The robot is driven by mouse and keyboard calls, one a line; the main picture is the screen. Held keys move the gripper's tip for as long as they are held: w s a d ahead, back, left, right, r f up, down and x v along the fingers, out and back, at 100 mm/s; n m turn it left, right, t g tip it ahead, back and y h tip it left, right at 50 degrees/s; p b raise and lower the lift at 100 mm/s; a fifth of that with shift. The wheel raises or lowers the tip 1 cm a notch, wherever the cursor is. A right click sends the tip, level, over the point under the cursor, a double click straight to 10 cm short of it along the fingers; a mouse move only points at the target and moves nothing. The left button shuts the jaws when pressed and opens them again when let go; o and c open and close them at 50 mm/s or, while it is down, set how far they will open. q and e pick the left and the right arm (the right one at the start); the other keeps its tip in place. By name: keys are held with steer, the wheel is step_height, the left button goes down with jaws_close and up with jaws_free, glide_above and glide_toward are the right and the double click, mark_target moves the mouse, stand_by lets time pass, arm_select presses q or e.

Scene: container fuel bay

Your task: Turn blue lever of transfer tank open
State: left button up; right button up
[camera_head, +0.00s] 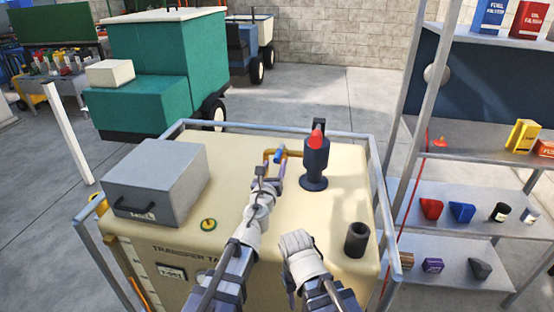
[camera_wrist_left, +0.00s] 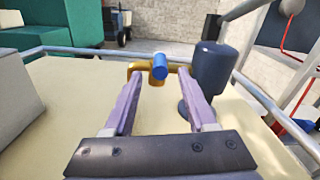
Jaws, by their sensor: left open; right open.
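The blue lever (camera_head: 281,153) is a short blue handle on an orange valve pipe (camera_head: 267,154) at the far part of the transfer tank top (camera_head: 230,190). In the left wrist view the blue lever (camera_wrist_left: 160,66) points toward the camera, in front of the orange pipe (camera_wrist_left: 135,67). My left gripper (camera_head: 270,177) is open and empty; its purple fingertips are on either side of the lever, with gaps. I cannot tell if they reach its depth. My right arm's white wrist is above the tank's near part; its gripper fingers are hidden.
A dark blue pump with a red top (camera_head: 315,158) stands close right of the lever. Shelves (camera_head: 462,205) stand right.

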mark_target(279, 152)
arm_select(q)
steer(key=w, duration=0.2)
steer(key=w+d, duration=0.1)
steer(key=w, duration=0.1)
steer(key=shift+w, duration=0.35)
jaws_close()
steer(key=shift+a, duration=0.1)
stand_by(1.0)
